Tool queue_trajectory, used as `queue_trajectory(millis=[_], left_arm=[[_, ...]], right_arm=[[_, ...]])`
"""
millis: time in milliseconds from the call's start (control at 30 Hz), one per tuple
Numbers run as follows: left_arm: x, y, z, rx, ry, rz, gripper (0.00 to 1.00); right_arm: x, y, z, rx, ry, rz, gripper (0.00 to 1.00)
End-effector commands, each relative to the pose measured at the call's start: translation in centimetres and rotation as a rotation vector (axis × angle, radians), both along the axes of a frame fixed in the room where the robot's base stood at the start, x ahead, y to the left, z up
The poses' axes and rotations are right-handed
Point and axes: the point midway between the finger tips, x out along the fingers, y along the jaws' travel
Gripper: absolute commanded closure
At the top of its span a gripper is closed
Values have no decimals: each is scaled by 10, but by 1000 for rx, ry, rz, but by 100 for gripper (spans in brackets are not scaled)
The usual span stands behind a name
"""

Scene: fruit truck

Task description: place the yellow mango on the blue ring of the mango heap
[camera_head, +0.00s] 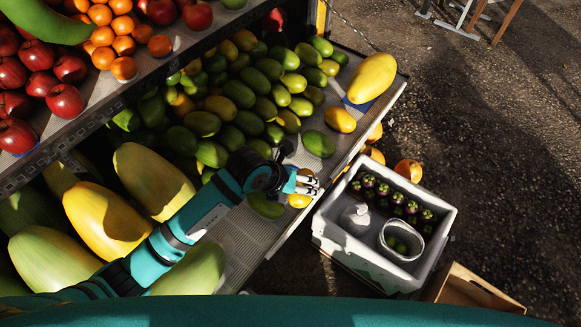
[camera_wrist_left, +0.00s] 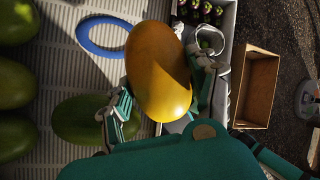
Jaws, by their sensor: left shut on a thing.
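My left gripper (camera_head: 306,184) is shut on the yellow mango (camera_wrist_left: 158,75), with one finger on each side of it in the left wrist view. In the head view only a small part of this mango (camera_head: 299,201) shows below my fingers. The blue ring (camera_wrist_left: 80,34) lies flat and empty on the pale ribbed shelf, up and left of the mango in the wrist view. I cannot make this ring out in the head view. The heap of green and yellow mangoes (camera_head: 240,95) lies beyond my gripper. My right gripper is not in view.
A green mango (camera_wrist_left: 85,120) lies on the shelf left of the held one. A white crate (camera_head: 330,222) with mangosteens stands right of the shelf edge, near a wooden box (camera_head: 470,290). Large papayas (camera_head: 105,220) lie left of my arm.

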Motion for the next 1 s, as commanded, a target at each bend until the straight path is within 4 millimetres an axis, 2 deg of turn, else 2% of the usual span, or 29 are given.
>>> queue_trajectory(millis=[33,200,467,700,1000], left_arm=[[15,4,1,1,-2,4,67],[50,15,-3,0,-2,1,67],[75,22,-5,-2,-2,-1,67],[75,22,-38,-2,0,-1,67],[75,22,-42,-1,-2,-3,67]], right_arm=[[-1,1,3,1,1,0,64],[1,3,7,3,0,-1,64],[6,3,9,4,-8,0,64],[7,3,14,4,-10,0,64],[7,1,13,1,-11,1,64]])
